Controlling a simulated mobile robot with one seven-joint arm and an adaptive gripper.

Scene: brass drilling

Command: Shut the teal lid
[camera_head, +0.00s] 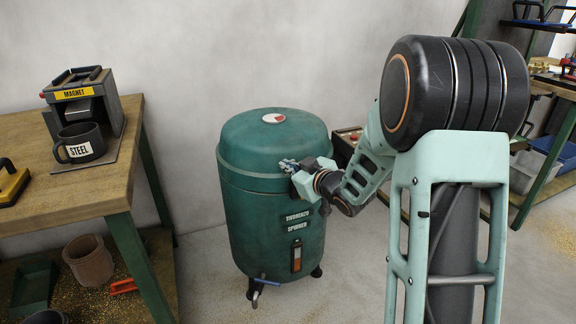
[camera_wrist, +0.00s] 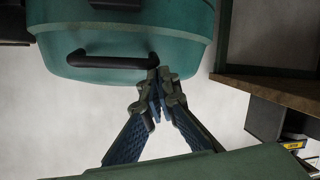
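The teal lid (camera_head: 262,143) is a dome on top of the teal drum (camera_head: 262,228) in the head view. It looks level and seated on the drum, though any small gap at the rim is too small to tell. In the wrist view the lid (camera_wrist: 185,55) fills the top, with a black bar handle (camera_wrist: 108,60) on its side. My gripper (camera_head: 288,165) is at the lid's front right rim. In the wrist view its fingertips (camera_wrist: 161,76) are together at the right end of the handle. They look shut, with nothing clearly between them.
A wooden bench (camera_head: 65,195) stands left of the drum, with a magnet box (camera_head: 82,98) and a black steel mug (camera_head: 80,143). A clay pot (camera_head: 88,260) is beneath it. Another bench with bins (camera_head: 540,165) is at right. Bare floor lies around the drum.

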